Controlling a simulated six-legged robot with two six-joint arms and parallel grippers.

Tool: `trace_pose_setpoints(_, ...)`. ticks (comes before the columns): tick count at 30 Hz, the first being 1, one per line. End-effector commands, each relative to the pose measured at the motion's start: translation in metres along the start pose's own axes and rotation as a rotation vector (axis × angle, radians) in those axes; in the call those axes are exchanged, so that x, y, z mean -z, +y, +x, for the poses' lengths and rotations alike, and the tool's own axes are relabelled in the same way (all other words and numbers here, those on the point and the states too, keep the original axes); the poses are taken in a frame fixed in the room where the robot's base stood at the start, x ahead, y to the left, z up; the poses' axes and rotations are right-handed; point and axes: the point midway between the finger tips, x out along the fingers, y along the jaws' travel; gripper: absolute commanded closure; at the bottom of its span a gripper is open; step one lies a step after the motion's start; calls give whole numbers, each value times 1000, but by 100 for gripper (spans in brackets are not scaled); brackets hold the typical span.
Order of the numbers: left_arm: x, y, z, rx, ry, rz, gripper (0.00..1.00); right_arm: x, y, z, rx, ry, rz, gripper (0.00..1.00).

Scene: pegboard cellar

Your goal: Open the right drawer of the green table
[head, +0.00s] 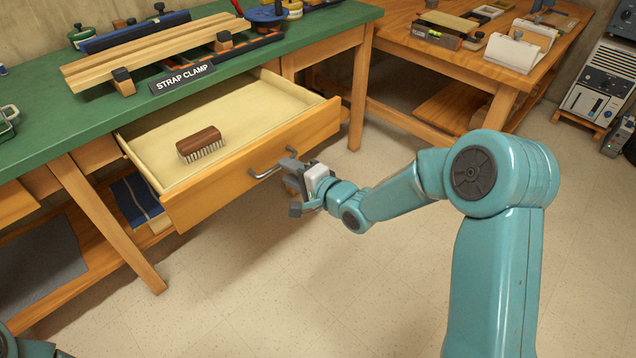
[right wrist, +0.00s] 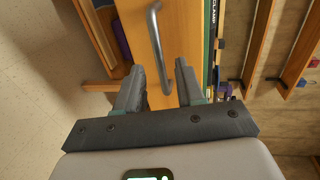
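The green table (head: 40,140) has a green top and wooden legs, at the left in the head view. Its drawer (head: 240,152) is pulled well out and shows a pale interior. A brown brush (head: 199,143) with light bristles lies inside. The drawer front carries a grey bar handle (head: 268,168), also seen in the right wrist view (right wrist: 155,40). My right gripper (head: 291,182) is at the right end of the handle. In the right wrist view its fingers (right wrist: 160,84) are apart, with the handle's end between them and not clamped. My left gripper is out of view.
A long board, a strap clamp label (head: 184,78) and tools lie on the green top. A wooden bench (head: 405,42) with tools stands behind at right. A grey electronic unit (head: 598,85) is at far right. The floor (head: 260,290) in front is clear.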

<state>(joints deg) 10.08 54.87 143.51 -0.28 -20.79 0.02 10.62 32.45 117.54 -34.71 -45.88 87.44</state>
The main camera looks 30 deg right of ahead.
Motion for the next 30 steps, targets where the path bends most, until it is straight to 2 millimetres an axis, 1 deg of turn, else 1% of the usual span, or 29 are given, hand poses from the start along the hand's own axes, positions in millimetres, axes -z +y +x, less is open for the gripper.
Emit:
trace_pose_setpoints(1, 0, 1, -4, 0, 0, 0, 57, 2, -3, -15, -1, 5, 2, 62)
trace_pose_setpoints(3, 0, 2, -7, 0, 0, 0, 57, 2, -2, -35, -2, 4, 2, 62)
trace_pose_setpoints(9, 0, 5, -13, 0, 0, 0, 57, 1, -2, -86, -1, 5, 2, 62)
trace_pose_setpoints(12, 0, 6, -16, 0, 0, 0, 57, 1, -2, -106, -1, 4, 2, 62)
trace_pose_setpoints(15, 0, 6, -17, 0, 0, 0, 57, 1, -2, -119, 0, 4, 2, 62)
trace_pose_setpoints(20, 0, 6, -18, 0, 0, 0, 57, 0, -1, -128, 0, 1, 1, 62)
trace_pose_setpoints(30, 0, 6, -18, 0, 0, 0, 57, 0, 0, -128, 0, 1, 1, 62)
